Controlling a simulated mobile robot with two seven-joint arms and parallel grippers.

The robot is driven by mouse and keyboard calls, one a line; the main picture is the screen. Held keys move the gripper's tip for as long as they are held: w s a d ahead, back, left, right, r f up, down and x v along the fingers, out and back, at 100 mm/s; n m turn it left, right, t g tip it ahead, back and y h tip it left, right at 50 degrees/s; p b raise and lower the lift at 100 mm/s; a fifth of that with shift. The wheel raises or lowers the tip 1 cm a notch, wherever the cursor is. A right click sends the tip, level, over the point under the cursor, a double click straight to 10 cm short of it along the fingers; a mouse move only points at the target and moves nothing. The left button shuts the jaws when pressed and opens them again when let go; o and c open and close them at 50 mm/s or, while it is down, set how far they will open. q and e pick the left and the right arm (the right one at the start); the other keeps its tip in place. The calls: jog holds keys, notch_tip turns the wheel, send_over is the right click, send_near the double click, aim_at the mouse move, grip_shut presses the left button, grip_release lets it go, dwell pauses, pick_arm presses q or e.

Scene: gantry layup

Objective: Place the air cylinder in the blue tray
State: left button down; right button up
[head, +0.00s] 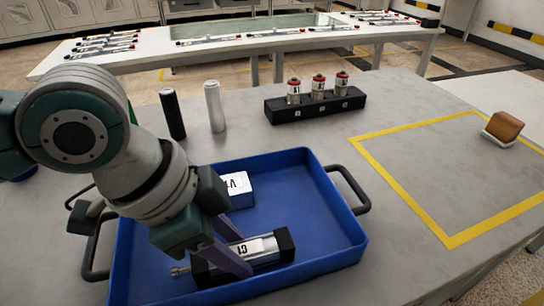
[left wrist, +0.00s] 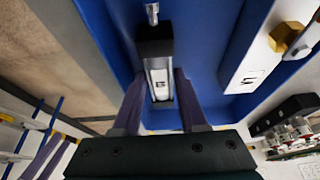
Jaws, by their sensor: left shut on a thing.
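The blue tray (head: 305,195) stands on the grey table, with a dark handle at each end. The air cylinder (head: 284,243) has black end blocks, a silver rod end and a white label. It is inside the tray's outline, near the front wall. My left gripper (head: 246,257) is shut on it, with purple fingers on both sides of its body. In the left wrist view the cylinder (left wrist: 155,47) lies between the two fingers (left wrist: 160,100). Whether it touches the tray floor I cannot tell. My right gripper is not in view.
A white labelled block (head: 238,188) lies in the tray behind the cylinder. Black (head: 173,114) and silver (head: 215,106) cylinders stand behind the tray. A black rack (head: 315,107) holds three small canisters. The yellow-outlined area (head: 440,170) is mostly clear; a brown-topped block (head: 503,128) sits at its right.

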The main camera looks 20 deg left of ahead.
pick_arm(q)
jog(key=c, duration=0.7)
grip_release()
jog(key=shift+f, duration=0.1)
jog(key=shift+c, duration=0.2)
jog(key=shift+r, duration=0.45)
jog(key=p+v, duration=0.3)
jog(key=v, duration=0.8)
jog(key=s+d+f+n+t, duration=0.2)
jog(key=s+d+n, duration=0.1)
jog(key=s+d, duration=0.1)
jog(key=s+a+f+n+y, duration=0.2)
jog(key=s+a+n+y, duration=0.1)
jog(key=s+a+n, duration=0.3)
jog(key=shift+s+a+f+n+g+y, duration=0.35)
jog(key=shift+s+a, duration=0.2)
jog(key=shift+a, duration=0.55)
jog(key=shift+r, duration=0.1)
